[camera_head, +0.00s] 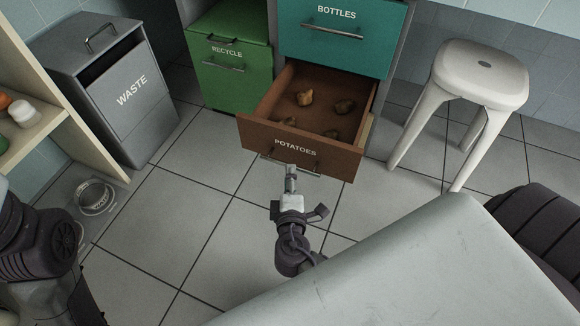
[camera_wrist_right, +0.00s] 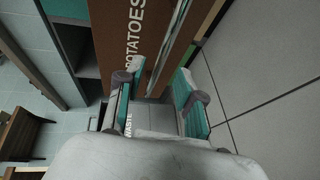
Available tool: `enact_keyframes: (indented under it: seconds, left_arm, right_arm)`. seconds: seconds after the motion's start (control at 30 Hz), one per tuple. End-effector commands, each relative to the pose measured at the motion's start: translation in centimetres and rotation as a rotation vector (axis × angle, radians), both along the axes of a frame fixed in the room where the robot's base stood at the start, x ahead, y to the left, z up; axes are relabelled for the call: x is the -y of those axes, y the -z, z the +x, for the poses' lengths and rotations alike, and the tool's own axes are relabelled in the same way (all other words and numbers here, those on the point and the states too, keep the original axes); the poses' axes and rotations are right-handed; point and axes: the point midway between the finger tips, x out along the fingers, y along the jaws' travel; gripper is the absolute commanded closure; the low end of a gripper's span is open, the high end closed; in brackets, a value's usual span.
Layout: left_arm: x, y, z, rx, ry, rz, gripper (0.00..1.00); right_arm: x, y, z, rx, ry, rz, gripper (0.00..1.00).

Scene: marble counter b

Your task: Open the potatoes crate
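The potatoes crate (camera_head: 255,132) is a brown drawer labelled POTATOES, pulled well out from the cabinet. Several potatoes (camera_head: 305,98) lie inside it. Its thin metal bar handle (camera_head: 262,156) runs across the front; in the right wrist view, the brown front (camera_wrist_right: 112,45) stands on edge, with the handle (camera_wrist_right: 178,50) beside it. My right gripper (camera_head: 291,172) is at the middle of the handle. In the right wrist view my right gripper (camera_wrist_right: 160,85) has its teal-padded fingers apart, on either side of the bar; contact is unclear. My left gripper is out of view.
The teal bottles drawer (camera_head: 340,45) above and the green recycle crate (camera_head: 232,85) beside it are shut. A grey waste bin (camera_head: 125,95) stands left, a white stool (camera_head: 475,75) right. A round metallic object (camera_head: 95,197) lies lower left. Tiled floor (camera_head: 190,215) before the crate is clear.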

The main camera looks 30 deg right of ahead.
Motion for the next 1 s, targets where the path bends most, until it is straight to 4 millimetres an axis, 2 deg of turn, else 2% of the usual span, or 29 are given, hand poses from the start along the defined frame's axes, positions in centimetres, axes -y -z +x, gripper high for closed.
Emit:
enact_keyframes:
  seconds: [0.03,0.2,0.4,1.0]
  left_arm:
    - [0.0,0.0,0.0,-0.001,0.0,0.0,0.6]
    - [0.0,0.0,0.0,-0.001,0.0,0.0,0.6]
    - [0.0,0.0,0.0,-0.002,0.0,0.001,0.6]
    - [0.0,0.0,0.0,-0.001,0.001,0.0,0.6]
  right_arm:
    - [-0.5,-0.1,-1.1,-0.003,-0.001,0.002,0.63]
    - [-2.0,-0.8,-4.1,-0.002,0.0,0.001,0.63]
    - [-3.1,-1.2,-6.1,-0.001,0.0,0.0,0.63]
    - [-3.2,-1.3,-6.5,0.0,0.001,0.0,0.63]
